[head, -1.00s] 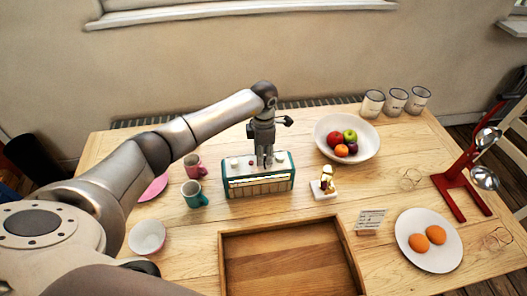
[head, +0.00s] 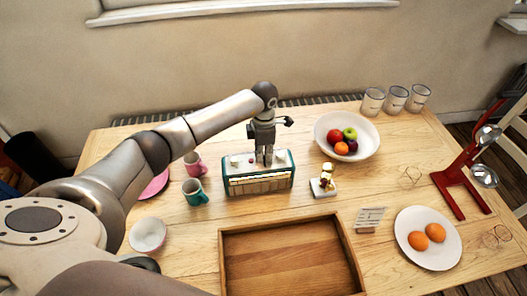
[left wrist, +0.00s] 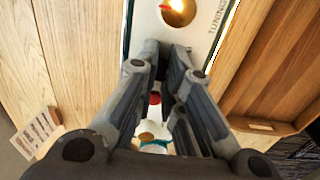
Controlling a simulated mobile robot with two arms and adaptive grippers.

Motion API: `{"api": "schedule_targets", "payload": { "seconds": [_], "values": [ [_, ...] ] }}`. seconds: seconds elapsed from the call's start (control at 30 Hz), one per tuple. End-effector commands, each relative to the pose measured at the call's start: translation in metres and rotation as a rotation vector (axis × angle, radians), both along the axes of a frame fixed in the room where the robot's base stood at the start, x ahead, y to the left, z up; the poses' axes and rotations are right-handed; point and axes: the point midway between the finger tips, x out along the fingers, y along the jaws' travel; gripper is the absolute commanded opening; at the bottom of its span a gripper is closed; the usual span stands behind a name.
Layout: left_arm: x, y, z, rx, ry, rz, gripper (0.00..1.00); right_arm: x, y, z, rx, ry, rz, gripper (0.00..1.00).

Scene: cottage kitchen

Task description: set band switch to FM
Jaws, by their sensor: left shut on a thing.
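The radio (head: 258,186), teal and cream with a slatted front, stands upright on the table. My left gripper (head: 264,163) points straight down at the middle of its top panel. Its fingers are close together and shut on a small part there, which I take to be the band switch; the fingertips hide it, so its setting cannot be read. The left wrist view shows the radio's cream top (left wrist: 202,12) with a round knob and the lettering TUNING. A red round part (left wrist: 154,98) shows between the finger links. My right gripper is not in view.
Pink and teal mugs (head: 195,193) stand just left of the radio. A small gold-topped figure (head: 327,180) on a white base is to its right, with a fruit bowl (head: 371,151) behind. A wooden tray (head: 226,262) lies in front.

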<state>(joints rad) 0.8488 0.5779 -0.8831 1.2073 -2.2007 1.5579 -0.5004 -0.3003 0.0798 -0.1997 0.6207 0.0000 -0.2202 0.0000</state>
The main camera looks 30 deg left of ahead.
Motion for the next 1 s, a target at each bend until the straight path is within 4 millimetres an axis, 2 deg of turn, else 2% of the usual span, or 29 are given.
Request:
{"api": "schedule_targets", "payload": {
  "seconds": [0.2,0.53,0.57,0.7,1.0],
  "values": [
    [-0.019,-0.014,0.001,-0.001,0.001,-0.002,0.00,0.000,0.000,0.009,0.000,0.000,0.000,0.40],
    [-0.022,-0.017,0.000,-0.003,0.002,-0.001,0.00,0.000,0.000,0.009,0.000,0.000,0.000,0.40],
    [-0.022,-0.017,0.000,-0.003,0.002,-0.001,0.12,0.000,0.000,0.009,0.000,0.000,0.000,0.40],
    [-0.022,-0.017,0.000,-0.003,0.002,-0.001,0.30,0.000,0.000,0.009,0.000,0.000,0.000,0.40],
    [-0.022,-0.017,0.000,-0.001,0.002,-0.001,0.31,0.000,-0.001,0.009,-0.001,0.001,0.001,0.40]
  ]
}}
